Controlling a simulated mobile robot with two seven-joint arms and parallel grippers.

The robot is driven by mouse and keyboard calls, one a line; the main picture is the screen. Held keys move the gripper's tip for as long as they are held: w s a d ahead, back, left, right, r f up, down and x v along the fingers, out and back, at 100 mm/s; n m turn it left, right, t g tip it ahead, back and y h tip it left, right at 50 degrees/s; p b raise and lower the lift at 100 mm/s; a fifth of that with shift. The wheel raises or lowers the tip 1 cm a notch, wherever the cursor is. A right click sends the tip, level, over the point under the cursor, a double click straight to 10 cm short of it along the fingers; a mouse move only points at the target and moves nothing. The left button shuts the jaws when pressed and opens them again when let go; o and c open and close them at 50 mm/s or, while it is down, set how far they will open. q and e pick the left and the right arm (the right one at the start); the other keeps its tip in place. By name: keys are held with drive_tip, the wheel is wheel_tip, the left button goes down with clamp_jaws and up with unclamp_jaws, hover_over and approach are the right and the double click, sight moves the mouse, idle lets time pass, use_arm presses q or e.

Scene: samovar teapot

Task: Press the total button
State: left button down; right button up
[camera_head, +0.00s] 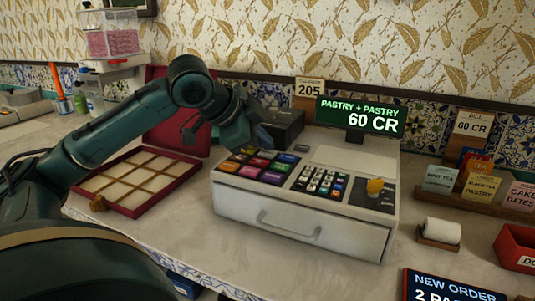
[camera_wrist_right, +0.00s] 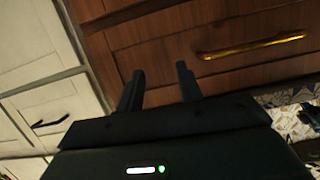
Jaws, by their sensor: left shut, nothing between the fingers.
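The white cash register (camera_head: 300,229) stands on the counter. Its left keypad (camera_head: 258,165) has large coloured keys. Its middle keypad (camera_head: 320,183) has small dark and light keys with a few coloured ones. The key labels are too small to read, so I cannot tell which is the total button. The green display (camera_head: 360,117) reads "PASTRY + PASTRY 60 CR". My left gripper (camera_head: 264,136) is shut and empty, above the back left of the coloured keys. My right gripper (camera_wrist_right: 160,88) is open and empty, in front of brown drawers in the right wrist view.
An open red box with compartments (camera_head: 140,181) lies left of the register, under my left arm. A yellow-orange piece (camera_head: 375,187) sits on the register's right panel. A paper roll (camera_head: 441,231), a card rack (camera_head: 488,196) and a red tray (camera_head: 516,250) are to the right.

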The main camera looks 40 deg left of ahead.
sight(263, 154)
use_arm(q)
drive_tip(key=shift+f, duration=0.35)
idle(0.6)
drive_tip(key=shift+r, duration=0.1)
drive_tip(key=shift+r+p, duration=0.65)
drive_tip(key=shift+r, duration=0.1)
wheel_tip(263, 154, up, 5)
drive_tip(key=p, duration=0.5)
idle(0.8)
